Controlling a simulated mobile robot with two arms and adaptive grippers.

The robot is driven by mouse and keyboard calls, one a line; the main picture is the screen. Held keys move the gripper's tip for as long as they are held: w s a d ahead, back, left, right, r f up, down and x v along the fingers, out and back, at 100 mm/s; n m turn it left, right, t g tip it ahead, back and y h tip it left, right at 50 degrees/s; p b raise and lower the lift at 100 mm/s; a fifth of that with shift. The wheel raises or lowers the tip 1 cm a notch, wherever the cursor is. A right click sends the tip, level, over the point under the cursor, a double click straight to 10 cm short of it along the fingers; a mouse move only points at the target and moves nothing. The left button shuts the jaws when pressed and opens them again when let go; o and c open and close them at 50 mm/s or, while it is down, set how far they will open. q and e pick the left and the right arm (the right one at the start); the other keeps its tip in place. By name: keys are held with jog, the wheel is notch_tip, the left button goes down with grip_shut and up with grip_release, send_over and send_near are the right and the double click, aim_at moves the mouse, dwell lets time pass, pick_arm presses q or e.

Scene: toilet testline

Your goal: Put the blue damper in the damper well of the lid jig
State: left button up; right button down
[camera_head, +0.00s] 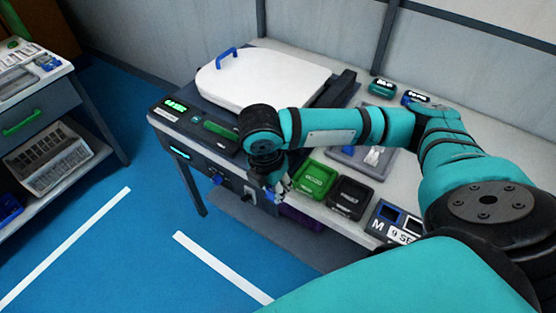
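My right arm reaches in from the right across the bench. Its gripper (279,186) points down at the front edge of the bench, just left of the green bin. A small blue piece (269,196) shows at its fingertips; it may be the blue damper, but it is too small to be sure. I cannot tell whether the fingers are shut on it. The lid jig (190,124) is a dark fixture with a white lid (262,82) and a blue handle (226,57). I cannot make out the damper well; my arm hides part of the jig. My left gripper is not in view.
A green bin (315,177), a black bin (349,196) and a purple bin (301,218) are near the gripper. A side cart (50,100) stands left, across open blue floor (150,235).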

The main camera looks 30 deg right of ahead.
jog(key=shift+w+d, duration=0.25)
jog(key=w+d, duration=0.2)
jog(key=w, duration=0.1)
jog(key=w+d+p, duration=0.1)
jog(key=w+d, duration=0.2)
jog(key=w, duration=0.1)
jog(key=w+d+f+p, duration=0.1)
jog(key=w+d, duration=0.2)
jog(key=shift+w+f, duration=0.1)
jog(key=shift+w, duration=0.2)
jog(key=shift+n, duration=0.3)
jog(key=f, duration=0.1)
jog(key=w+d+f+p, duration=0.1)
jog(key=f, duration=0.1)
jog(key=shift+w+d+f, duration=0.15)
jog(key=shift+w+f, duration=0.05)
jog(key=shift+f, duration=0.2)
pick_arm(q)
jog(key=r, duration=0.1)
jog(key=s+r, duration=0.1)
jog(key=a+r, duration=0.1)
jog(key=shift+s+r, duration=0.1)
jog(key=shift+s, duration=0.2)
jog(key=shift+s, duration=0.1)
pick_arm(e)
jog(key=shift+f, duration=0.15)
jog(key=shift+f, duration=0.1)
